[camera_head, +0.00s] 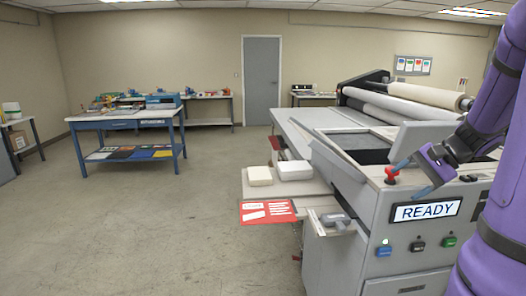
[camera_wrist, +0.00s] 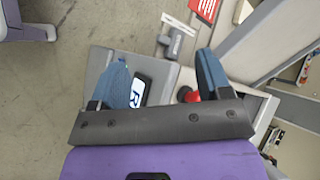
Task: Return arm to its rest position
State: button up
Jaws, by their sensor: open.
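My purple arm reaches in from the right in the head view. My gripper (camera_head: 411,178) is above the control end of the grey laminator (camera_head: 345,262), near its lit READY display (camera_head: 426,211). In the wrist view my gripper (camera_wrist: 162,72) has its two blue fingers wide apart with nothing held between them. A red knob (camera_head: 391,176) on the laminator shows close to the fingers; it also shows in the wrist view (camera_wrist: 190,95) beside the right finger. I cannot tell whether a finger touches it.
A grey handled tool (camera_head: 335,219) lies on the laminator's front ledge. White stacks (camera_head: 294,170) and a red sheet (camera_head: 267,212) lie on the side shelf. A blue worktable (camera_head: 125,122) stands at the back left. The floor (camera_head: 150,225) to the left is clear.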

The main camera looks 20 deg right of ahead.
jog(key=s+a+r+n+h, duration=0.2)
jog(key=s+a+r+n, duration=0.1)
jog(key=a, duration=0.5)
jog(key=s+a+r+n+h, duration=0.2)
jog(key=a+n, duration=0.3)
jog(key=a, duration=0.3)
jog(key=s+a+r+n+h, duration=0.3)
jog(key=s+a+r+n, duration=0.1)
jog(key=a, duration=0.4)
jog(key=shift+s+a+r+n, duration=0.15)
jog(key=shift+s+a+n, duration=0.15)
jog(key=shift+s+n, duration=0.3)
